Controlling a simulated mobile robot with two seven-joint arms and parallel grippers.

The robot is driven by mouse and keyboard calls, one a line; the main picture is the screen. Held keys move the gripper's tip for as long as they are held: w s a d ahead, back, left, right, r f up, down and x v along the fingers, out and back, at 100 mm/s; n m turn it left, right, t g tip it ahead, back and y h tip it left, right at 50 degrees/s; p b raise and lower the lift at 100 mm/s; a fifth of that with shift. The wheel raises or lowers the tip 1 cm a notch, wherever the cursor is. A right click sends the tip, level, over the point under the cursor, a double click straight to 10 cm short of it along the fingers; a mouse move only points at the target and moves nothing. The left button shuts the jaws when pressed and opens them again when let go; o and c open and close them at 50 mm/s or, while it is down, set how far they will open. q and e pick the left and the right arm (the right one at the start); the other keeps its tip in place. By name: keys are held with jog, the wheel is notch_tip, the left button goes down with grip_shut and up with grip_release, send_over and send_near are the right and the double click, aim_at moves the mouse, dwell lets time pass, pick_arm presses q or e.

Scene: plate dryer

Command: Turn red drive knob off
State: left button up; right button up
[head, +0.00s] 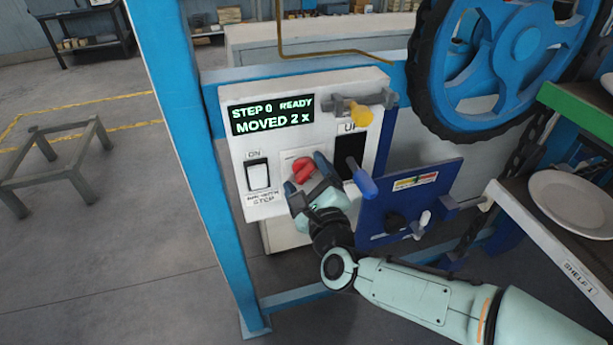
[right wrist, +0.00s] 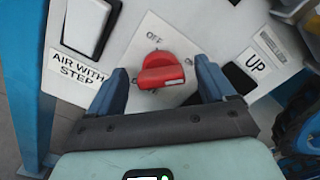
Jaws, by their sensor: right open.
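The red drive knob (head: 302,169) is on the white control panel (head: 235,150), right of the white rocker switch (head: 258,175). In the right wrist view the knob (right wrist: 160,72) has a raised grip bar lying nearly level, and an OFF label (right wrist: 154,37) shows above it. My right gripper (head: 311,178) is open in front of the panel. In the right wrist view its fingers (right wrist: 160,85) stand on either side of the knob, with gaps between them and it. My left gripper is in neither view.
A blue-handled lever (head: 361,180) under the UP label and a yellow-ended lever (head: 362,115) are right of the knob. A large blue wheel (head: 527,42) is at the upper right. A shelf with plates (head: 570,203) stands at the right. A blue post (head: 188,130) is left of the panel.

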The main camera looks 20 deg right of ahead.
jog(key=shift+w, duration=0.2)
jog(key=shift+c, duration=0.3)
jog(key=c, duration=1)
